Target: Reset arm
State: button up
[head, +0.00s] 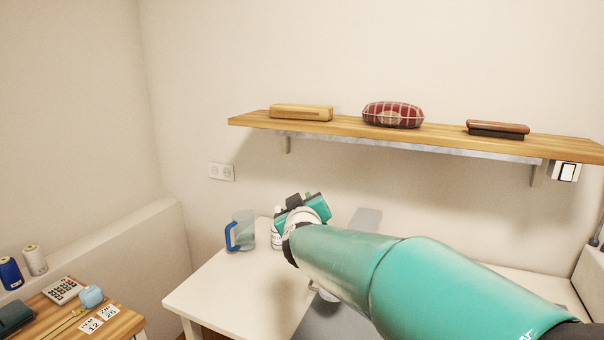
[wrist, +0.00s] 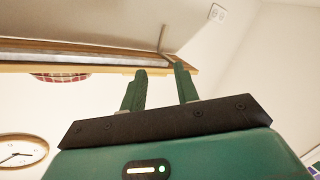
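My arm (head: 400,275) reaches from the lower right over the white table in the head view. My gripper (head: 305,208) is at its far end, above the table's back part and below the wall shelf; its fingers are hard to make out there. In the wrist view my gripper (wrist: 161,72) shows two green fingers apart with nothing between them, so it is open and empty. The fingers appear in front of the shelf end and touch nothing that I can see.
The wooden shelf (head: 350,128) holds a wooden block (head: 301,112), a plaid cushion (head: 392,115) and a brush (head: 497,129). A clear blue-handled jug (head: 242,230) and a white bottle (head: 276,238) stand near my gripper. The table's front left (head: 220,290) is clear.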

jog(key=s+d+f+m+g, duration=0.2)
jog(key=s+d+f+g, duration=0.1)
jog(key=s, duration=0.9)
jog(key=s+d+f+m+g, duration=0.2)
jog(key=s+d+f+g, duration=0.2)
jog(key=s+d, duration=0.3)
jog(key=s+d+f+m+g, duration=0.2)
jog(key=s+d+f+g, duration=0.2)
jog(key=s, duration=1.3)
jog(key=shift+d+f+h, duration=0.4)
jog(key=shift+d+f, duration=0.4)
jog(key=shift+d, duration=0.2)
jog(key=shift+s+a, duration=0.1)
